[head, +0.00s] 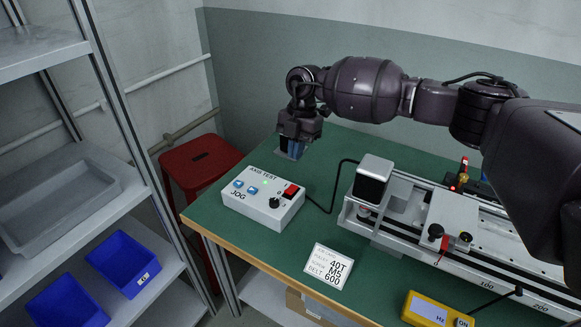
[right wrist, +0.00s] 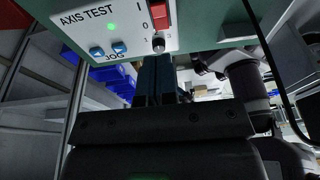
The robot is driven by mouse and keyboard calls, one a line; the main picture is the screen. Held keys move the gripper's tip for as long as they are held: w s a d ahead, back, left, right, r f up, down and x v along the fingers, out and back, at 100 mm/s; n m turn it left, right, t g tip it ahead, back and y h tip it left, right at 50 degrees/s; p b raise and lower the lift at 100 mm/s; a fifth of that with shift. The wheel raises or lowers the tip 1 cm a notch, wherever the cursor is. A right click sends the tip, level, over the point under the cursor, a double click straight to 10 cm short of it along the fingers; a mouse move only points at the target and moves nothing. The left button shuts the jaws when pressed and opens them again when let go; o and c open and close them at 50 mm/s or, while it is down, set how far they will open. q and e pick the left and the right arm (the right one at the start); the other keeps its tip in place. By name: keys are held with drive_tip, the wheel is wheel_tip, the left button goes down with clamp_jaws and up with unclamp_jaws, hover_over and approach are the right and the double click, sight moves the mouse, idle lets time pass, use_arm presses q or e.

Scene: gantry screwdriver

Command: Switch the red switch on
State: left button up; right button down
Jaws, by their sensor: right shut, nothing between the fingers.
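The red switch (head: 291,191) sits at the right end of the white control box (head: 246,206) marked AXIS TEST and JOG. In the right wrist view the red switch (right wrist: 161,14) is at the top, beside the marks I and 0, partly cut by the frame edge. My right gripper (head: 292,151) is above and behind the box, pointing down, apart from the switch. Its blue fingers (right wrist: 156,70) are shut and empty, and show just below the black knob (right wrist: 158,44) in the right wrist view. My left gripper is not in view.
Two blue buttons (head: 245,186) and a lit green light (right wrist: 111,26) are on the box. A card (head: 328,266) and a yellow meter (head: 436,312) lie on the green table. A linear gantry (head: 440,235) stands right. A red stool (head: 198,165) stands behind left.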

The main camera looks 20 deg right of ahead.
drive_tip(key=shift+w+d+v, duration=0.15)
drive_tip(key=shift+d+v, duration=0.05)
drive_tip(key=shift+v, duration=1.05)
drive_tip(key=shift+w+d+v, duration=0.1)
drive_tip(key=shift+d+v, duration=0.1)
drive_tip(key=shift+v, duration=1.05)
drive_tip(key=shift+f, duration=0.1)
